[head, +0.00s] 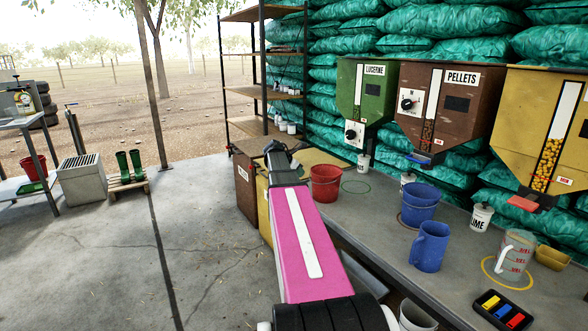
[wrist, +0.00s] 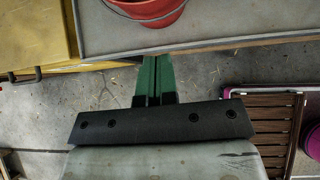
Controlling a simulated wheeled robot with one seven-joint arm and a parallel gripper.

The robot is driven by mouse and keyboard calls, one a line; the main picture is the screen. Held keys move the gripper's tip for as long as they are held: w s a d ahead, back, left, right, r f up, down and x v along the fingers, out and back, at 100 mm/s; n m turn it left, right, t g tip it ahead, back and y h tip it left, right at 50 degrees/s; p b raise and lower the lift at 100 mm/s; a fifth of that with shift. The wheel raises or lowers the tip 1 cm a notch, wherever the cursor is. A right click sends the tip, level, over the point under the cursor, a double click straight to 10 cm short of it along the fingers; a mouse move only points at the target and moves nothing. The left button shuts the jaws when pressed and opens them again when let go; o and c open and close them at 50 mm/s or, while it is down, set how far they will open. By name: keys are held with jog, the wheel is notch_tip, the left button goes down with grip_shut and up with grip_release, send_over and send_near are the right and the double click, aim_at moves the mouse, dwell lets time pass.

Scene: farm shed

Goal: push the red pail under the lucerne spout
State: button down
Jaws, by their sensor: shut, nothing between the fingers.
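The red pail (head: 325,184) stands upright on the grey bench, left of the green ring (head: 355,187) marked on the bench top. The green lucerne hopper (head: 366,95) is above and behind, its spout over the back of the bench. In the wrist view the pail (wrist: 150,8) shows at the top edge, partly cut off, with its wire handle across it. My gripper (wrist: 154,62) is shut and empty. Its green fingertips are near the bench edge, apart from the pail. In the head view my gripper (head: 275,148) is left of the pail, its fingertips unclear.
A blue bucket (head: 419,205), blue jug (head: 429,247) and measuring jug (head: 515,255) stand on the bench further right. The pellets hopper (head: 445,100) is beside lucerne. A yellow cabinet (wrist: 35,40) is left of the bench. Another red bucket (head: 33,168) stands far left.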

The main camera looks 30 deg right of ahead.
aim_at(339, 169)
jog(key=shift+w+d+f, duration=0.1)
jog(key=shift+d+f, duration=0.25)
jog(key=shift+d, duration=0.7)
jog(key=shift+w+d+f, duration=0.1)
jog(key=shift+d+f, duration=0.3)
jog(key=shift+d, duration=0.6)
jog(key=shift+w+d+f, duration=0.1)
jog(key=shift+d+f, duration=0.25)
jog(key=shift+d, duration=0.7)
jog(key=d, duration=0.5)
jog(key=w+d, duration=0.1)
jog(key=d, duration=1.1)
jog(key=shift+w, duration=0.35)
jog(key=shift+d, duration=0.45)
